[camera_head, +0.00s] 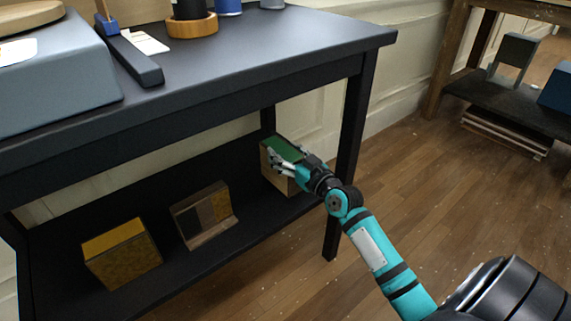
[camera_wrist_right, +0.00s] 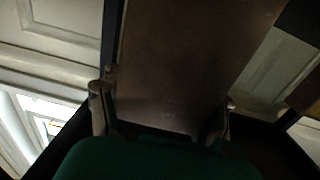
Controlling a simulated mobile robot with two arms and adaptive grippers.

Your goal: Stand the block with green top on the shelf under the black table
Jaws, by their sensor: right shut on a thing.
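The block with green top (camera_head: 283,149) is at the right end of the shelf (camera_head: 215,252) under the black table (camera_head: 230,75). It looks upright, green face up, on or just above the shelf; I cannot tell whether its base touches. My right gripper (camera_head: 281,160) reaches in from the front right and is shut on the block near its top. In the right wrist view the block's brownish face (camera_wrist_right: 185,65) fills the middle, between the two fingers of the right gripper (camera_wrist_right: 160,118). My left gripper is in neither view.
The table's front right leg (camera_head: 350,150) stands close beside my right arm. Shelf room is free between the panelled block and the green-topped one.

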